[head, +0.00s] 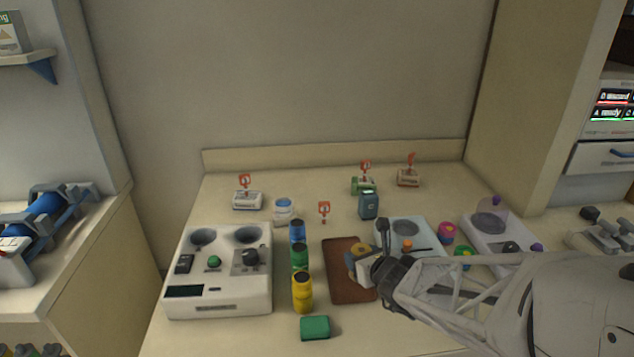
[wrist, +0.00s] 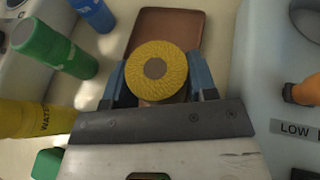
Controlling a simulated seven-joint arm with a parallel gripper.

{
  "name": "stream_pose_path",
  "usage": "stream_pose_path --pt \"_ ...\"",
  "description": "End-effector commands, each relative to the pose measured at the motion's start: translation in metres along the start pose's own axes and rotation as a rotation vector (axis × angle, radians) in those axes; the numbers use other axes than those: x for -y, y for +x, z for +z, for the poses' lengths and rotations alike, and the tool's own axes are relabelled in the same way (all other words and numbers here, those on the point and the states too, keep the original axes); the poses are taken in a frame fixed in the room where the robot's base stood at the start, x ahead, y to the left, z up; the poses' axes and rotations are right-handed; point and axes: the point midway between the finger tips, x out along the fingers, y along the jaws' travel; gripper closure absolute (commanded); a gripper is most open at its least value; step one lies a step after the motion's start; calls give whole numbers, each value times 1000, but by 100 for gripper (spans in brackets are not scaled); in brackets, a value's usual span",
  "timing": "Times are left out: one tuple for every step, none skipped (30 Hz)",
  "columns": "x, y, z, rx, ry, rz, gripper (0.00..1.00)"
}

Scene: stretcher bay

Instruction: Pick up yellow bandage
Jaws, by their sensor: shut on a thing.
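The yellow bandage (wrist: 157,69) is a round roll with a grey-brown core. In the wrist view my gripper (wrist: 160,88) has its blue fingers on either side of the bandage and is shut on it. In the head view the yellow bandage (head: 359,252) shows at the end of my gripper (head: 368,262), over the right part of a brown tray (head: 340,287). The bandage appears to be held above the tray, though the exact height is hard to tell. Part of the roll is hidden by the gripper.
Blue (head: 297,231), green (head: 300,257) and yellow (head: 302,292) bottles stand left of the tray. A green block (head: 314,328) lies in front. A white device (head: 220,300) is at the left, a pale blue one (head: 428,237) at the right. Small tagged items stand at the back.

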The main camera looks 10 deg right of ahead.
Motion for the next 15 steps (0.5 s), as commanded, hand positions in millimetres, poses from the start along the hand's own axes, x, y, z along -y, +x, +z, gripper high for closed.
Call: stream_pose_path --pt "0 0 0 0 0 0 72" --pt "0 0 0 0 0 0 72" --pt "0 0 0 0 0 0 72" --pt "0 0 0 0 0 0 72" --pt "0 0 0 0 0 0 72" --pt "0 0 1 0 0 0 72" --pt "0 0 1 0 0 0 72" --pt "0 -1 2 0 0 0 72" --pt "0 -1 3 0 -1 0 72" --pt "0 -2 4 0 -1 0 72" --pt "0 -2 5 0 -1 0 72" --pt "0 -3 7 0 0 0 72" --pt "0 -4 9 -1 0 0 72" --pt "0 -4 11 0 0 0 72" --pt "0 -6 14 0 0 0 72"
